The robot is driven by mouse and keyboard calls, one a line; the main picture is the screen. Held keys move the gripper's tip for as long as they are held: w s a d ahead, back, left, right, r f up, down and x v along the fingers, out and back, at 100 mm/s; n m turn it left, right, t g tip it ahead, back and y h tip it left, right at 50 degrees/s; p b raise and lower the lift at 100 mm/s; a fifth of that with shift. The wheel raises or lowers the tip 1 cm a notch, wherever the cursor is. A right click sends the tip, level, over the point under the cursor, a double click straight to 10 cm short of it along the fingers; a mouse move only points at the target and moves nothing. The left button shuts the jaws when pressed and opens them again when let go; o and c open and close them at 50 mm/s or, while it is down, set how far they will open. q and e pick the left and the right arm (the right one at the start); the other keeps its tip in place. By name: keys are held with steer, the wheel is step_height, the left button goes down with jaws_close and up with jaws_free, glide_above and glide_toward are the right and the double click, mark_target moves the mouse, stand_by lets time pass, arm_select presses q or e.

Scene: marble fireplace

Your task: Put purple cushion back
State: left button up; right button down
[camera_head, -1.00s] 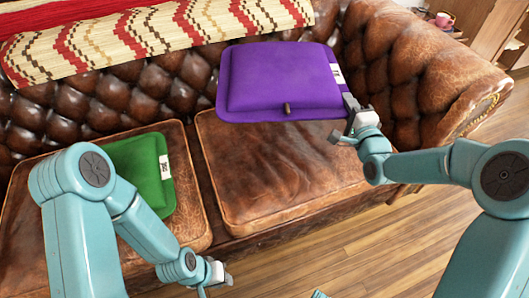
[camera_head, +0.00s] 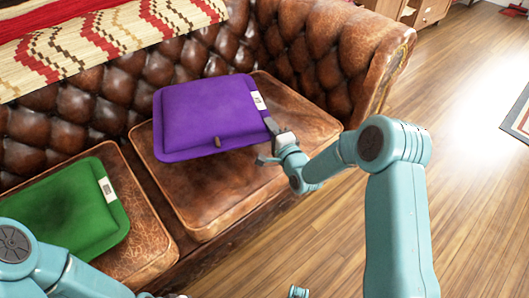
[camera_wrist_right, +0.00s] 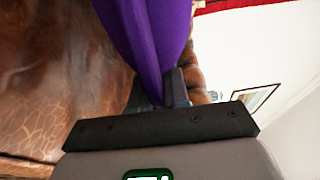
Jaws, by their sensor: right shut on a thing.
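The purple cushion (camera_head: 208,115) has a white tag near its right edge and a small dark tab at its front edge. My right gripper (camera_head: 273,136) is shut on the cushion's right edge, near the tag. The cushion appears over the right seat of the brown leather sofa (camera_head: 165,195); I cannot tell whether it touches the seat. In the right wrist view the purple cushion (camera_wrist_right: 150,35) reaches down between the fingers, which are partly hidden. My left arm shows at the bottom left, but its gripper is not clearly in view.
A green cushion (camera_head: 70,210) lies on the left seat. A patterned red and cream blanket (camera_head: 100,45) hangs over the backrest. The sofa's right armrest (camera_head: 375,50) stands behind my right arm. Wooden floor (camera_head: 470,200) lies open at the right.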

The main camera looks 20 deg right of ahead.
step_height(320, 180, down, 10)
steer(key=shift+r+b, duration=0.25)
steer(key=shift+b, duration=1)
steer(key=shift+r, duration=0.15)
steer(key=shift+f, duration=0.25)
steer(key=c, duration=1.1)
jaws_free()
steer(key=shift+r, duration=0.1)
